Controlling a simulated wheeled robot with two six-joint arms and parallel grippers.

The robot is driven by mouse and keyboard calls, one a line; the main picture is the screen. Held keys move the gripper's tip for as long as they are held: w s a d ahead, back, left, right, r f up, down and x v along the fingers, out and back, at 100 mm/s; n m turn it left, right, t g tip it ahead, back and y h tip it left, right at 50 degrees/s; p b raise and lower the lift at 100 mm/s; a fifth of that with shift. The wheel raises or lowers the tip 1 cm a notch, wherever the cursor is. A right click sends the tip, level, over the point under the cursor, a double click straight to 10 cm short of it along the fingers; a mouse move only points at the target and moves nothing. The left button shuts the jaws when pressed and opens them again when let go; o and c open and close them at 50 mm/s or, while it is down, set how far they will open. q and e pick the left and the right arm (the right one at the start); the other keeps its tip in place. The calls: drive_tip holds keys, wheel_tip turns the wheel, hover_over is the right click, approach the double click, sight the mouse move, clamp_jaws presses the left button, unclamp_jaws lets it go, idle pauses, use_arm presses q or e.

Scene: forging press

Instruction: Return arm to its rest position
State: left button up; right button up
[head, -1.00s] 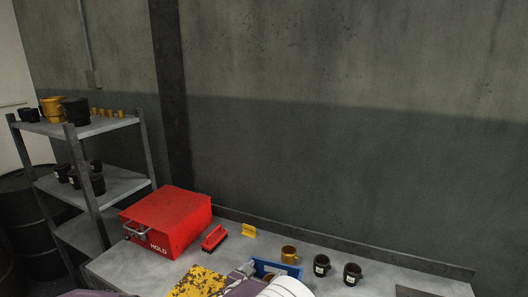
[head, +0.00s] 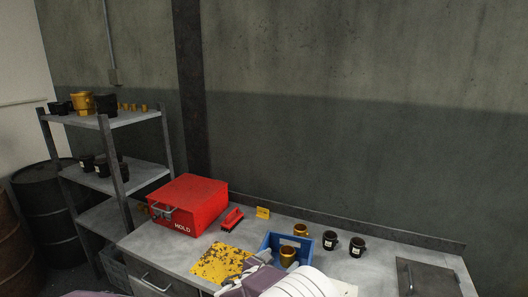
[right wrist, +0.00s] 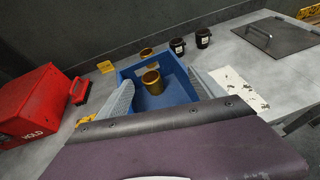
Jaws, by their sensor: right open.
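My right gripper (head: 272,261) is open and empty at the front of the table, over the near side of a blue crate (head: 304,243). In the right wrist view, its two grey fingers (right wrist: 162,95) are spread wide apart, with the crate (right wrist: 168,62) beyond them. A gold mug (right wrist: 152,83) stands inside the crate and shows between the fingers; it also shows in the head view (head: 288,257). The fingers appear apart from the mug. My left gripper is out of view.
Another gold mug (head: 300,230) and two black mugs (head: 330,240) stand behind and right. A metal shelf (head: 110,183) stands at the left.

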drive_tip(key=s+d+m+g+h+b, duration=0.2)
drive_tip(key=d+m+g+h+b, duration=0.15)
drive_tip(key=d, duration=0.95)
drive_tip(key=s+d+f+m+g+y+b, duration=0.1)
drive_tip(key=s+d+f+m+g+b, duration=0.15)
drive_tip(key=s+d+m, duration=0.45)
drive_tip(key=s+d+f+m+g+y+b, duration=0.1)
drive_tip(key=s+d+f+m+g+y, duration=0.1)
drive_tip(key=s+f+m, duration=0.3)
drive_tip(key=s+d+f+m+g+y+b, duration=0.1)
drive_tip(key=s+f+m+g+y, duration=0.15)
drive_tip(key=s, duration=0.45)
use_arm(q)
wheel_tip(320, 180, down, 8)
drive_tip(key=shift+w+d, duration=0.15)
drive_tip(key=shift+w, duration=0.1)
use_arm(e)
drive_tip(key=s+a+f+m+y, duration=0.5)
drive_tip(key=s+a+m, duration=0.2)
drive_tip(key=a+m, duration=0.2)
drive_tip(key=shift+a+m, duration=0.25)
drive_tip(key=shift+m, duration=1.05)
